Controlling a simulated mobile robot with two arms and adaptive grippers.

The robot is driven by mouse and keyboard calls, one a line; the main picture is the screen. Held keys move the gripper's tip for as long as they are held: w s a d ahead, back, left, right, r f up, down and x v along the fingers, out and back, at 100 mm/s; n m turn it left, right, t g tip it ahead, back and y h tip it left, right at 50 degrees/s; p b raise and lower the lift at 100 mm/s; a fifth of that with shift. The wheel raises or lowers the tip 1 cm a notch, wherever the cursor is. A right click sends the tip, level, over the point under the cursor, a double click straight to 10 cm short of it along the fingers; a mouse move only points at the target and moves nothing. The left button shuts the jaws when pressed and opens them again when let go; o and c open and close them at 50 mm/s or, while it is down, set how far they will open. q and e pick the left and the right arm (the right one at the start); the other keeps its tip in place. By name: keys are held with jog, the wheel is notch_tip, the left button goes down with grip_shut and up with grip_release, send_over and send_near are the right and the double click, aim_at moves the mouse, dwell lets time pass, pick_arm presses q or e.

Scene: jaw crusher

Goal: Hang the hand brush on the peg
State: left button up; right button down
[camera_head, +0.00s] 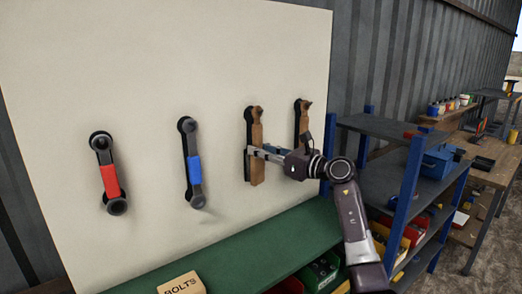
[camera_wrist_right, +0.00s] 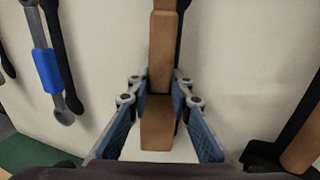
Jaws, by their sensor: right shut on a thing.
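The wooden hand brush (camera_head: 257,135) is upright against the white board, its top end close to a dark peg (camera_head: 250,111). I cannot tell whether it is on the peg. A dark shape on the board shows behind its left edge. My right gripper (camera_head: 257,152) comes from the right and is shut on the brush's lower part. In the right wrist view the brush (camera_wrist_right: 157,135) stands between the two blue finger pads of the right gripper (camera_wrist_right: 160,100). The left gripper is not in view.
A red-handled tool (camera_head: 110,181), a blue-handled tool (camera_head: 194,168) and another wooden-handled item (camera_head: 303,118) hang on the white board (camera_head: 150,60). Below are a green bench top (camera_head: 230,250) and a box marked BOLTS (camera_head: 181,285). A blue-post shelf (camera_head: 405,190) stands right of the board.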

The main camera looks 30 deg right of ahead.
jog(key=shift+f, duration=0.2)
jog(key=c, duration=2)
grip_release()
jog(key=shift+w, duration=0.1)
jog(key=o, duration=0.3)
jog(key=shift+w+f, duration=0.15)
jog(key=shift+w, duration=0.15)
jog(key=shift+o, duration=0.2)
jog(key=shift+s, duration=0.2)
jog(key=v, duration=1.1)
jog(key=shift+s, duration=0.35)
jog(key=shift+d, duration=0.15)
